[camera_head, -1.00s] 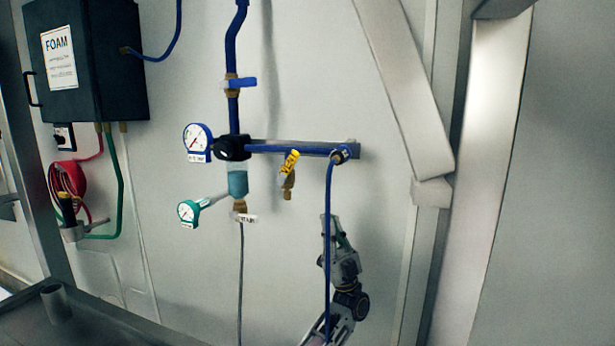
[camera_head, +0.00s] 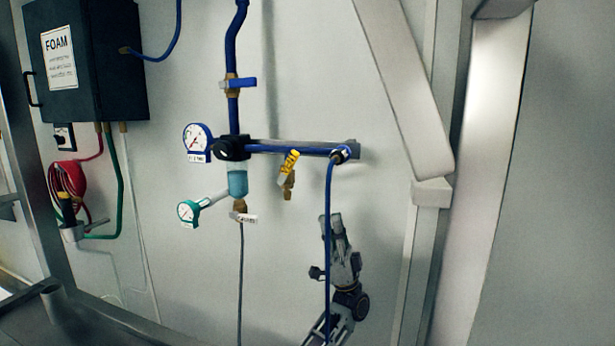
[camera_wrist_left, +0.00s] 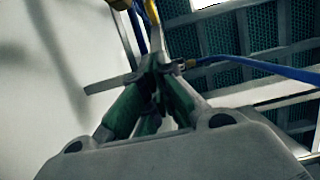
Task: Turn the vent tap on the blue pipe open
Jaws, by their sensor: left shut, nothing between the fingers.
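A tap with a yellow lever (camera_head: 290,162) hangs below the horizontal blue pipe (camera_head: 285,148). Its lever is tilted, and a brass outlet (camera_head: 288,188) points down beneath it. In the left wrist view a yellow piece (camera_wrist_left: 152,10) shows at the top edge, beyond the fingers. My left gripper (camera_head: 332,218) is in the head view below and to the right of the tap, apart from it, partly behind the blue hose. In the wrist view the gripper (camera_wrist_left: 160,64) has its green-padded fingers brought together at the tips, with nothing held. My right gripper is not in view.
The blue hose (camera_head: 328,230) hangs across my left gripper's line in the head view. A blue-lever valve (camera_head: 240,84) sits on the upright pipe. Gauges (camera_head: 197,140) are at the left. A metal post (camera_head: 425,230) stands to the right. Bare wall lies below the tap.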

